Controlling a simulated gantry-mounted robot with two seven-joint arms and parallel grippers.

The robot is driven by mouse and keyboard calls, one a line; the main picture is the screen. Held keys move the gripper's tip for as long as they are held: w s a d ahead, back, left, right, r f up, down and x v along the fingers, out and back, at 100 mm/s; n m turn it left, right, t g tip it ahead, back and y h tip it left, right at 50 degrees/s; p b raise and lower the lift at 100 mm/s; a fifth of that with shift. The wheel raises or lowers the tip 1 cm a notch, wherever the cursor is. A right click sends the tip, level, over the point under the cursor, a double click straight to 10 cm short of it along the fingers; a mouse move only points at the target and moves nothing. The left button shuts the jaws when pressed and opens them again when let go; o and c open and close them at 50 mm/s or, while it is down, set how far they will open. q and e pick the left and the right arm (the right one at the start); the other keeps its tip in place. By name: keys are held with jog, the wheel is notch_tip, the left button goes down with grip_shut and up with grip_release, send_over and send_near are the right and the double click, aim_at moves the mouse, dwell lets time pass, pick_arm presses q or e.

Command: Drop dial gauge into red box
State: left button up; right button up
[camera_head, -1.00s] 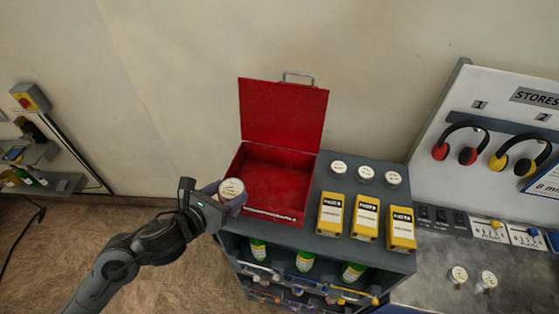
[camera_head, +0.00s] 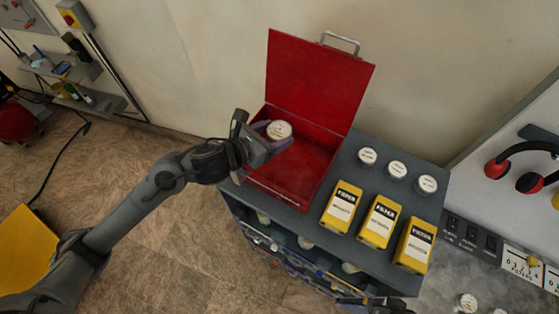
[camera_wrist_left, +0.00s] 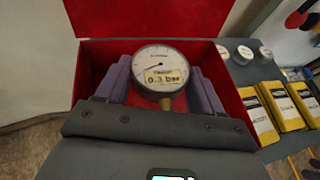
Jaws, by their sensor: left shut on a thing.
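The dial gauge (camera_head: 279,130) has a round white face and is held by my left gripper (camera_head: 268,136), which is shut on it. In the left wrist view the gauge (camera_wrist_left: 159,68) sits between the two purple fingers, with a label reading 0.3 bar and a brass stem below. The red box (camera_head: 303,172) stands open on the grey cabinet with its lid raised at the back. The gauge and fingertips are over the box's left part. Exact height above the box floor is hard to tell.
A panel with red ear defenders (camera_head: 525,165) is at the far right. The box's raised lid (camera_head: 318,80) stands behind the opening.

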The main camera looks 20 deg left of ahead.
pick_arm(q)
jog(key=shift+f+b, duration=0.65)
jog(key=shift+f, duration=0.75)
jog(key=o, duration=1.3)
jog(key=shift+r, duration=0.7)
notch_tip(320, 180, up, 3)
jog(key=shift+w+f, duration=0.1)
jog(key=shift+s+d+r+p, duration=0.1)
jog(key=shift+s+d+r, duration=0.4)
jog(key=shift+d+r, duration=1.05)
jog(key=shift+s+d+r+p, duration=0.15)
jog(key=shift+s+d+r, duration=0.45)
jog(key=shift+d, duration=1.65)
jog(key=shift+s+d+r+p, duration=0.1)
jog(key=shift+s+d+r, duration=0.25)
jog(key=shift+d+r, duration=1.25)
